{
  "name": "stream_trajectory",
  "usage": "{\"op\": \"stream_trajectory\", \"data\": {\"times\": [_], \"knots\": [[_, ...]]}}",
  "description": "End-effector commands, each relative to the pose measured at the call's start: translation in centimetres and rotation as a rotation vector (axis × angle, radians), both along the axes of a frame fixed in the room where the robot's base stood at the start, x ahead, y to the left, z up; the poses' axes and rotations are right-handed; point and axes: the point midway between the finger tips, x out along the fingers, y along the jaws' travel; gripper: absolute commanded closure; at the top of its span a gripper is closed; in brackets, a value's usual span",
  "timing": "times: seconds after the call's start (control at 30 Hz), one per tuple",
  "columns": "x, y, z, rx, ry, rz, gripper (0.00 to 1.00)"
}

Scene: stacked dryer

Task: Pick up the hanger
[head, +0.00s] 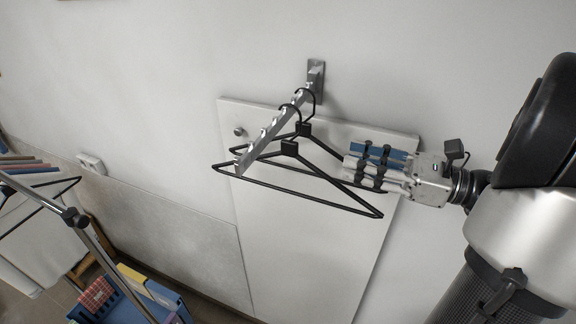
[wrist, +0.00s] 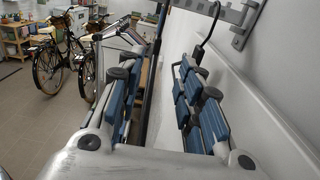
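Two black hangers hang by their hooks on a metal wall rail (head: 272,130), one behind the other. The front hanger (head: 290,148) is nearer the rail's free end; the rear hanger (head: 304,129) is nearer the wall. My gripper (head: 352,168) is at the right-hand side of the hangers, overlapping their sloping right arms in the head view. In the wrist view its blue-padded fingers (wrist: 158,85) are apart, with a thin dark bar between them, seemingly a hanger arm. A black hook (wrist: 208,38) shows behind the right finger. Contact cannot be told.
A white board (head: 300,250) leans on the wall behind the hangers, close to my gripper. A drying rack (head: 75,215) and a blue crate (head: 150,295) are at lower left. Bicycles (wrist: 65,55) stand farther off in the wrist view.

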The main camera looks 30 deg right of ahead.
Motion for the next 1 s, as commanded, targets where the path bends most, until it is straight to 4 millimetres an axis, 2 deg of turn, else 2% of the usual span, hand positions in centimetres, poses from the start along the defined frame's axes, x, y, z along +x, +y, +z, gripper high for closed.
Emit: {"op": "stream_trajectory", "data": {"times": [0.03, 0.3, 0.57, 0.8, 1.0], "knots": [[1.0, 1.0, 0.1, 0.001, 0.001, 0.008, 0.67], [5.4, 4.4, 0.1, 0.0, 0.003, 0.007, 0.67], [7.1, 5.6, 0.1, 0.0, 0.002, 0.002, 0.67], [9.6, 7.8, 0.5, 0.0, 0.002, 0.006, 0.67], [10.9, 8.7, 0.3, -0.001, 0.003, 0.002, 0.67]]}}
